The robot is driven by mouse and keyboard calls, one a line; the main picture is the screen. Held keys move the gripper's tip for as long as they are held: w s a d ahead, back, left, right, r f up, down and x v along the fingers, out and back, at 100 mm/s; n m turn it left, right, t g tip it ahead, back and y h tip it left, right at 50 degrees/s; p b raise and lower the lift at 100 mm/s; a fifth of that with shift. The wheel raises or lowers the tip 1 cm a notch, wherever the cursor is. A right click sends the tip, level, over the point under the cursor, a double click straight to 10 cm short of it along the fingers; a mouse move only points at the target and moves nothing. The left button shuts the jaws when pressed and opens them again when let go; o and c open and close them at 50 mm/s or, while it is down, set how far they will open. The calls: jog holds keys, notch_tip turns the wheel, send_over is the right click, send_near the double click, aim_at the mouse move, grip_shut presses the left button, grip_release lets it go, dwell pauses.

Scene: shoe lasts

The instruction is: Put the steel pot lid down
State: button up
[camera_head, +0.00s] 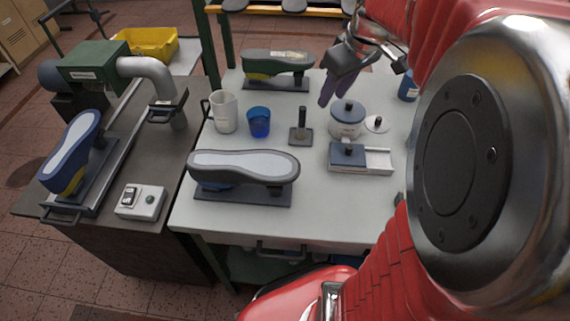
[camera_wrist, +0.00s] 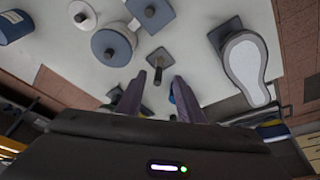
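My gripper (camera_head: 334,92) is above the far part of the white table, just behind the pot. In the wrist view its two fingers (camera_wrist: 162,92) are apart with nothing held between them. A small pale round lid with a dark knob (camera_head: 376,125) lies flat on the table, right of the pot; it also shows in the wrist view (camera_wrist: 80,17). It looks like the steel pot lid. The pot (camera_head: 345,130) beside it is pale and wears a blue-grey lid with a dark knob (camera_head: 348,108), seen from above in the wrist view (camera_wrist: 110,48).
A blue-lidded box (camera_head: 347,155) on a pale tray stands in front of the pot. A dark upright handle on a square base (camera_head: 301,135), a blue cup (camera_head: 259,123), a white mug (camera_head: 224,112) and shoe lasts (camera_head: 243,166) stand left. A blue canister (camera_head: 408,88) stands right.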

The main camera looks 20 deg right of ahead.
jog(key=s+a+f+m+t, duration=0.1)
jog(key=s+a+m+t, duration=0.1)
jog(key=s+a, duration=1.2)
jog(key=a, duration=0.4)
jog(key=shift+a+f+m+h, duration=0.15)
jog(key=shift+f+m+h, duration=0.15)
jog(key=shift+f+m, duration=0.1)
